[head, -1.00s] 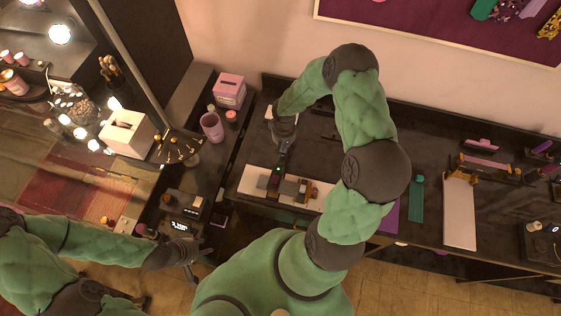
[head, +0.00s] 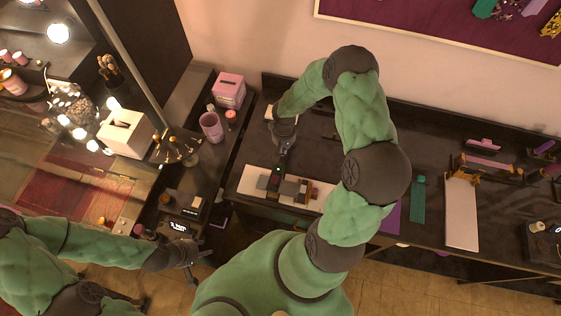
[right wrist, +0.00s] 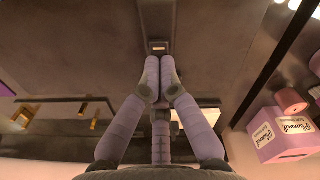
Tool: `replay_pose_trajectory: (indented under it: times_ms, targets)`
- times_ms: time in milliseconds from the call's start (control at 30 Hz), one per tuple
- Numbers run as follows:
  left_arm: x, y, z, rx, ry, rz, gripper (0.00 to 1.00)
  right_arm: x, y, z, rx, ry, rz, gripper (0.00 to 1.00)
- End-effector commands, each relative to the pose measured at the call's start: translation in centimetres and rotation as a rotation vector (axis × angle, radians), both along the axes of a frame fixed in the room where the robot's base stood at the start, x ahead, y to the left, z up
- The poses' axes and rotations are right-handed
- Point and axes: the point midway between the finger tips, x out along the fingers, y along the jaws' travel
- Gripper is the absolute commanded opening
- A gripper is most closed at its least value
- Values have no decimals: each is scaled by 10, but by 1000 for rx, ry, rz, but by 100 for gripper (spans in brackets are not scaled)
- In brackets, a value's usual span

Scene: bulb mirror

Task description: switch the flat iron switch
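The flat iron (head: 279,171) is a slim dark bar with a small green light, lying at the near left of the dark table. In the right wrist view its dark body (right wrist: 160,14) runs up from my fingertips, with a small light-edged switch (right wrist: 158,47). My right gripper (right wrist: 159,62) is shut, its fingertips together just below the switch; I cannot tell whether they touch it. In the head view my right gripper (head: 284,152) reaches down over the iron and hides part of it. My left gripper (head: 199,264) is away to the left, fingers apart and empty.
A white mat (head: 251,181) with grey blocks lies by the iron. A pink box (head: 229,90), a pink cup (head: 211,126) and a white tissue box (head: 125,134) stand to the left. A green comb (head: 418,200) and a white board (head: 461,212) lie to the right.

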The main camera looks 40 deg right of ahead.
Motion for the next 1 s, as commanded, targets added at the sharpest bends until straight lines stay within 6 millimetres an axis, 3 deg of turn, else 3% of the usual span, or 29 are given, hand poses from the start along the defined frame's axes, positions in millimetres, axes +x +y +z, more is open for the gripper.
replay_pose_trajectory:
  times_ms: [1000]
  targets:
    - [0, 0, -14, 0, 0, 0, 40, 0, 0, -13, 0, 0, 0, 0]
